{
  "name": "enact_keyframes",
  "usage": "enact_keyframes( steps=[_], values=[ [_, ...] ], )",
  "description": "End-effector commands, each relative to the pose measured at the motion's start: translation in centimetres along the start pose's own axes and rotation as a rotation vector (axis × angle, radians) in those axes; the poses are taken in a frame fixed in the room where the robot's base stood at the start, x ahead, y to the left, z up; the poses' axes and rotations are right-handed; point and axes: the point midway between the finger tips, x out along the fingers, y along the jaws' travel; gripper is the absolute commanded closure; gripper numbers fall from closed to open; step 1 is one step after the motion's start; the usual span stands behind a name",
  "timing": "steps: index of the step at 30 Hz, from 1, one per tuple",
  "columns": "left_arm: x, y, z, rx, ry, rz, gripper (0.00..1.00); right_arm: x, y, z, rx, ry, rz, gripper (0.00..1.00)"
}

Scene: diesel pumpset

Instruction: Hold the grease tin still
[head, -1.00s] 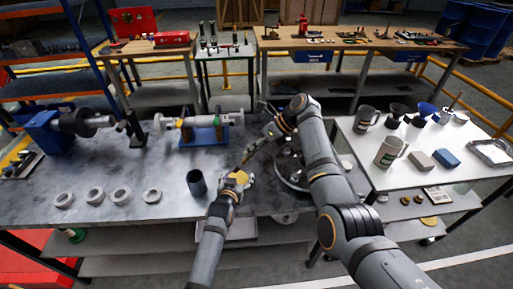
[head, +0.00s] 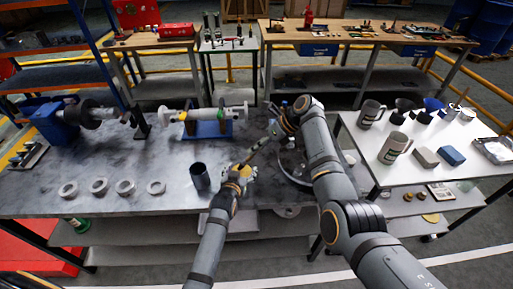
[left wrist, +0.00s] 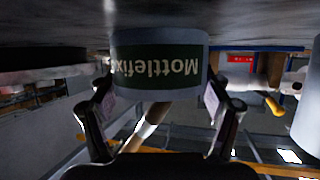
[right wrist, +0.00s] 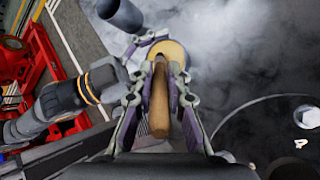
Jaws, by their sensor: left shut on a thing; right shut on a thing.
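The grease tin (left wrist: 160,60) is a short round can with a dark green label reading "Mottlefix", upside down in the left wrist view. My left gripper (left wrist: 158,108) is shut on it, one finger on each side. In the right wrist view its yellow top (right wrist: 166,52) shows between my left fingers. In the head view the tin (head: 241,172) is at the bench's front part, partly hidden by the gripper. My right gripper (right wrist: 160,82) is shut on a wooden-handled tool (right wrist: 160,105). The tool's far end points at the tin's top; whether it touches cannot be told.
A dark cup (head: 200,177) stands left of the tin on the grey bench (head: 100,160). Several pale rings (head: 125,187) lie further left. A round metal tray (head: 293,168) is partly behind my right arm. A white table (head: 410,180) with mugs stands right.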

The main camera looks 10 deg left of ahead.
Motion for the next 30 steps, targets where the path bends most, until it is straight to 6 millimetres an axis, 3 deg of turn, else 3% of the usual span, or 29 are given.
enact_keyframes(
  steps=[30],
  values=[
    [0.0,0.02,0.08,-0.001,-0.002,0.0,0.68,0.92,-0.5,-0.63,0.0,0.0,0.0,1.0]
  ],
)
